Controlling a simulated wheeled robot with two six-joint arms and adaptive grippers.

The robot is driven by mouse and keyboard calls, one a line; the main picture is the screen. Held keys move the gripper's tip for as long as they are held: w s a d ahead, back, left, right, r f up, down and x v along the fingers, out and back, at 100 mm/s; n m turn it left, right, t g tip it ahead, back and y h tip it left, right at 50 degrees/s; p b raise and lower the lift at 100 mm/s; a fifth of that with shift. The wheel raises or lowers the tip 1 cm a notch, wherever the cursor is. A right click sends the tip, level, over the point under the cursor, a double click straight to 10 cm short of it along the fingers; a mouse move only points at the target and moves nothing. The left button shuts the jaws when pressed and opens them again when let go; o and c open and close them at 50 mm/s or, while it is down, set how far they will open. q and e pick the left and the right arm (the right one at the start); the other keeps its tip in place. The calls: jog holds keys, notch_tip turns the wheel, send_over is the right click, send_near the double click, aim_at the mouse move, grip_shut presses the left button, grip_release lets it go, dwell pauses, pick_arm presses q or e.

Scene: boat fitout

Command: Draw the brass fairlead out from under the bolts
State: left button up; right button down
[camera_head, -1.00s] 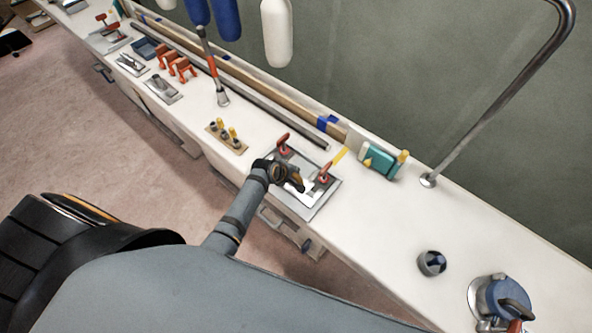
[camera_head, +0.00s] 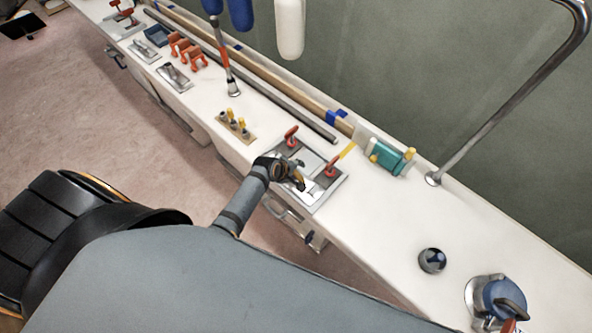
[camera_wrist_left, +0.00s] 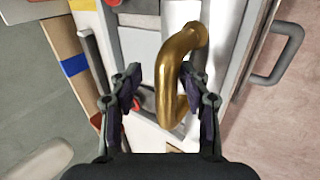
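The brass fairlead (camera_wrist_left: 172,80) is a curved, gold-coloured bar in the left wrist view. My left gripper (camera_wrist_left: 167,97) has its two dark fingers on either side of it, apart. A gap shows on the left of the brass; the right finger is close to it, and I cannot tell whether it touches. In the head view my left gripper (camera_head: 300,184) is over a grey plate (camera_head: 318,196) on the white bench, and hides most of the fairlead. Two red-handled fasteners, a far one (camera_head: 291,135) and a near one (camera_head: 331,165), stand on the plate. My right gripper is not in view.
A teal block with yellow pegs (camera_head: 390,158) and a steel rail (camera_head: 500,105) stand right of the plate. A board with yellow-topped pegs (camera_head: 236,126) is to its left. A grey handle (camera_wrist_left: 283,55) projects from the bench front. Bare white bench lies between plate and round fitting (camera_head: 432,261).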

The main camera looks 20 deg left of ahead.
pick_arm(q)
jog(key=v, duration=1.2)
